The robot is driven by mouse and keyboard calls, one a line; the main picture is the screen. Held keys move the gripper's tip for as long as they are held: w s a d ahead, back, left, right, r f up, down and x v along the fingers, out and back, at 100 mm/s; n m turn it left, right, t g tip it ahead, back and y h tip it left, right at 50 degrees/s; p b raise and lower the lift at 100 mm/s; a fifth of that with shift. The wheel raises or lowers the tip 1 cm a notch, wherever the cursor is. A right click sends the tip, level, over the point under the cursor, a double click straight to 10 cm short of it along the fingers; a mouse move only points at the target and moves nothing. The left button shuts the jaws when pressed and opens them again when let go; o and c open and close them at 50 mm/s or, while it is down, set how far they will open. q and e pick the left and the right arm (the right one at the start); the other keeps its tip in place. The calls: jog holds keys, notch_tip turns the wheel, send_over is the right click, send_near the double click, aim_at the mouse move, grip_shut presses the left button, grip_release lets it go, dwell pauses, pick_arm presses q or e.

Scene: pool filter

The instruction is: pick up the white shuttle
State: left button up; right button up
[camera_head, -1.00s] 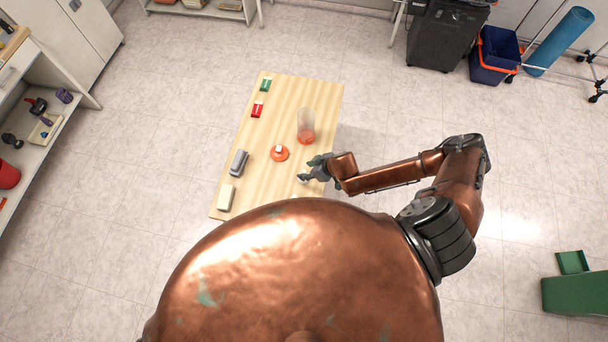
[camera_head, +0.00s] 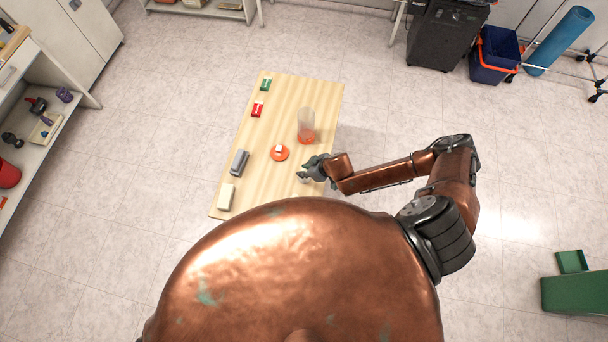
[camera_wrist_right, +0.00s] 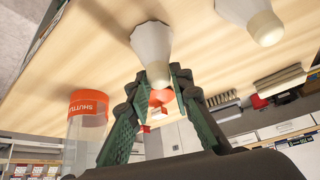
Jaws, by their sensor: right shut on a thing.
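The white shuttle (camera_wrist_right: 152,45) shows in the right wrist view, with its rounded tip between my right fingertips. My right gripper (camera_wrist_right: 160,84) is shut on this tip. A second white shuttle (camera_wrist_right: 262,22) is to the right of it in that view, apart from the fingers. In the head view my right gripper (camera_head: 304,171) is at the right side of the wooden table (camera_head: 262,190). The held shuttle is mostly hidden there. My left gripper is not in view.

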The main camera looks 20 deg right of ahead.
jog(key=shift+c, duration=0.4)
jog(key=shift+r, duration=0.55)
jog(key=shift+c, duration=0.5)
jog(key=s+d+r+b, duration=0.1)
jog(key=s+r+b, duration=0.1)
jog(key=s+r, duration=1)
jog(key=shift+s+b, duration=0.4)
jog(key=shift+s, duration=0.55)
